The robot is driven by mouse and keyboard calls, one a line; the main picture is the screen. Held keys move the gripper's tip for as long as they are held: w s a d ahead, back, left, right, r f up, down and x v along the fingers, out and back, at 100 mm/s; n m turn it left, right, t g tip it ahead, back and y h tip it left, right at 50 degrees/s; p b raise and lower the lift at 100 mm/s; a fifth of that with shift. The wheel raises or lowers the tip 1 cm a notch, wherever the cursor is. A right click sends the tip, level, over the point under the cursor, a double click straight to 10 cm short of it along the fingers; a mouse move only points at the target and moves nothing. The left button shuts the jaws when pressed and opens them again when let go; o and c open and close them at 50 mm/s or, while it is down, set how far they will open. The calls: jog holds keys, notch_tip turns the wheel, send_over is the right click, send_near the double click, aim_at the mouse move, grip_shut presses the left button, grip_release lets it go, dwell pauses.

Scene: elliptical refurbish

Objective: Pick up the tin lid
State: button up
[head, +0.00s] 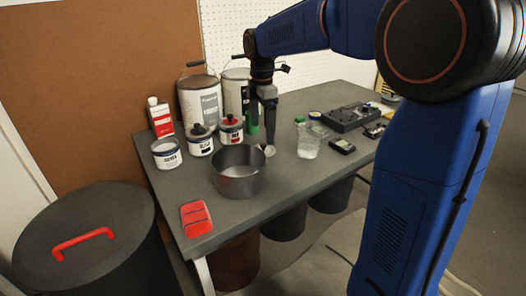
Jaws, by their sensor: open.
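A small pale, round disc, which looks like the tin lid (269,151), is on the grey workbench just right of the dark metal pot. My gripper (268,138) points down from above, with its fingers right over or beside the disc. The gripper is open. The fingers overlap the disc's upper edge in this view, so I cannot tell whether they touch it.
The metal pot (239,185) stands close to the left. Small paint tins (200,146) and large cans (200,100) stand behind it. A clear beaker (308,142) stands to the right. A red object (196,218) lies at the bench's (295,172) front left.

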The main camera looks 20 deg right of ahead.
aim_at(263, 144)
jog(key=shift+d+f, duration=0.15)
jog(key=shift+f, duration=3.35)
jog(key=c, duration=1.1)
